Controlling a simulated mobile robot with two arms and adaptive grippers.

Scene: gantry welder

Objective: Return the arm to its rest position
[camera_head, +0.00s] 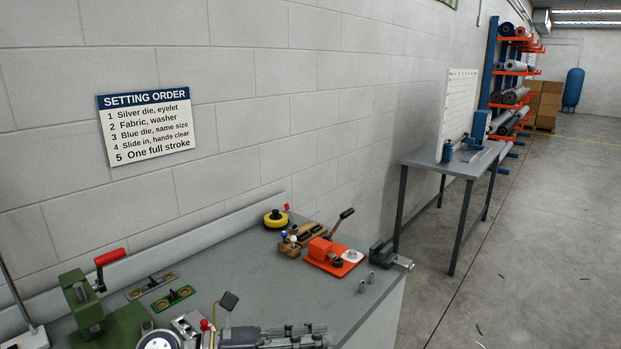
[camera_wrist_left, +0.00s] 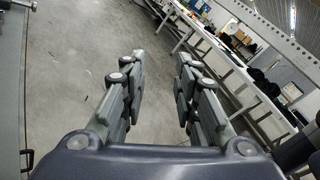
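My left gripper (camera_wrist_left: 158,72) shows in the left wrist view with its two jointed fingers apart. It is open, and only bare floor shows between the fingers. It points out over the concrete floor (camera_wrist_left: 95,50), clear of any object. My right gripper is in neither view.
A grey workbench (camera_head: 235,270) holds a green press (camera_head: 77,297), an orange lever tool (camera_head: 330,252), a yellow-black roll (camera_head: 276,217) and a vise (camera_head: 388,254). A side table (camera_head: 440,162) stands beyond. The floor (camera_head: 530,250) at right is open. Long tables (camera_wrist_left: 228,65) show in the wrist view.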

